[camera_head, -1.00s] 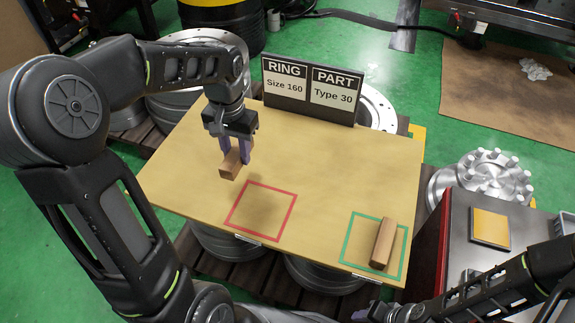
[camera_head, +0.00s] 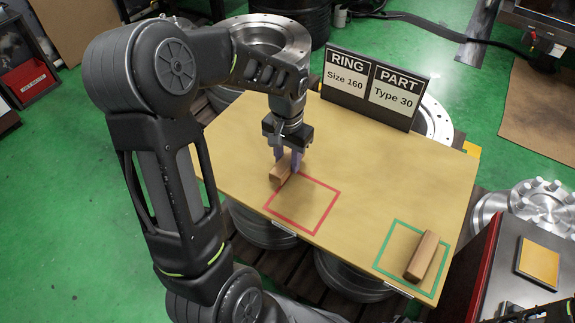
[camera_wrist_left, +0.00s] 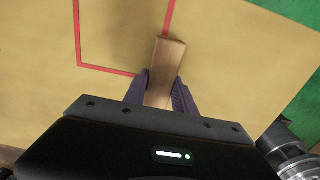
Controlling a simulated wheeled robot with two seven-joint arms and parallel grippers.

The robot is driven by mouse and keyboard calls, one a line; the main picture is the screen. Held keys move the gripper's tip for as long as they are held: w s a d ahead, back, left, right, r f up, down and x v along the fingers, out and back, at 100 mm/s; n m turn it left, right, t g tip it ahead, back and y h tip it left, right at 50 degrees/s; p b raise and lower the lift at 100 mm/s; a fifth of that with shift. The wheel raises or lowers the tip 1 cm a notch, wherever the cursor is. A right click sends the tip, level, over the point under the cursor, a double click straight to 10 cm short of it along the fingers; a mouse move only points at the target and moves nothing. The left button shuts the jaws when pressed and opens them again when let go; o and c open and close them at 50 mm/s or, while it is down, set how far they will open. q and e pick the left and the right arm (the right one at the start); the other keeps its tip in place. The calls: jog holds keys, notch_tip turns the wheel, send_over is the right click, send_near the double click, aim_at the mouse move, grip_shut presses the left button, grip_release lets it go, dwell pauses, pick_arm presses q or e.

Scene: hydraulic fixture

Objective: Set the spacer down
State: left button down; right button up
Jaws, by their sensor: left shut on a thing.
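My left gripper (camera_head: 286,168) is shut on a wooden spacer block (camera_head: 279,174), with one purple finger on each side. The block is at the upper left corner of the red square (camera_head: 322,226) on the yellow board. In the left wrist view the spacer (camera_wrist_left: 164,72) sticks out between the fingers (camera_wrist_left: 160,92) and overlaps the red line. I cannot tell whether it touches the board. A second wooden block (camera_head: 422,256) lies inside the green square (camera_head: 390,235).
The yellow board (camera_head: 370,170) is clear between the squares. A sign (camera_head: 372,88) reading "RING Size 160, PART Type 30" stands at its back edge. A red and grey cabinet (camera_head: 500,280) with a yellow pad (camera_head: 538,262) is at the right.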

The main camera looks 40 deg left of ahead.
aim_at(288, 159)
pick_arm(q)
jog(key=shift+f, duration=1.1)
jog(key=shift+f, duration=0.1)
jog(key=c, duration=1)
grip_release()
jog(key=shift+r, duration=0.5)
notch_tip(288, 159, up, 11)
jog(key=shift+r+p, duration=0.15)
jog(key=shift+p, duration=1.1)
